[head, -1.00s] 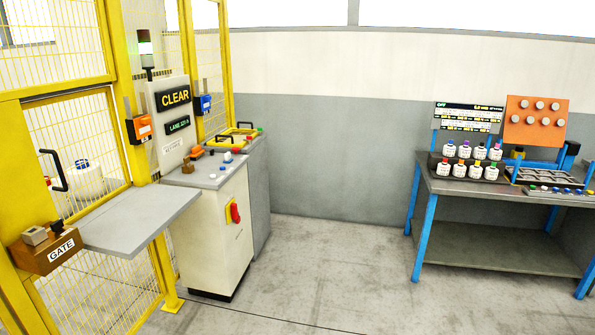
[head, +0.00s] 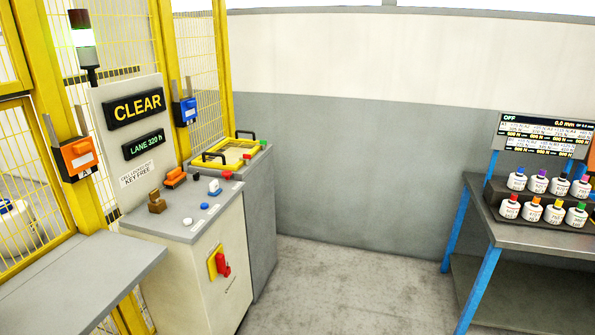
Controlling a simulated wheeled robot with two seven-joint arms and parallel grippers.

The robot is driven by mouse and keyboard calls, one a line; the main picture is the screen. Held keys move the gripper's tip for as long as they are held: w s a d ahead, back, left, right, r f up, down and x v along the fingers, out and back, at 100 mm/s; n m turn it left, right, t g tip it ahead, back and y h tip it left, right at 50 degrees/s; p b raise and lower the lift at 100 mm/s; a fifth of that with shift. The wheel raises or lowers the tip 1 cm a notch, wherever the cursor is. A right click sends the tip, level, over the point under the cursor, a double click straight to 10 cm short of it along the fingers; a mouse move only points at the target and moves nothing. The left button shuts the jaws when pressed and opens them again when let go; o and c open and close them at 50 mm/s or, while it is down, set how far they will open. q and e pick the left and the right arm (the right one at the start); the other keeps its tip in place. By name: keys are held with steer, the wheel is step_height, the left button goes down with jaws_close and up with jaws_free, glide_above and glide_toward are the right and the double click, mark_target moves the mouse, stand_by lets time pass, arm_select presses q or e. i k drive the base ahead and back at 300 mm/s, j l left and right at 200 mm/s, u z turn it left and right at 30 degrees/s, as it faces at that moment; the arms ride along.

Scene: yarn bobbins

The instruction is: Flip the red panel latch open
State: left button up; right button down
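A red handle (head: 223,265) sits on a yellow plate (head: 212,263) on the front face of the pale control cabinet (head: 195,290). It is the only red latch-like part I see on a panel, and it looks roughly upright. The cabinet's grey top (head: 180,215) carries an orange block (head: 176,177), a brown knob-like piece (head: 156,202), a blue-and-white button (head: 214,187) and a small red button (head: 227,174). Neither of my grippers is in view.
A grey shelf (head: 85,272) juts out left of the cabinet, beside the yellow fence (head: 65,110). A grey cabinet with a yellow-framed top (head: 228,154) stands behind. A blue-legged bench (head: 520,235) with bottles is at right. The floor (head: 340,285) between is clear.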

mark_target(247, 157)
steer(key=i+l+u, duration=0.25)
steer(key=i, duration=0.2)
steer(key=i+l+u, duration=0.1)
steer(key=i+u, duration=0.15)
steer(key=i, duration=0.25)
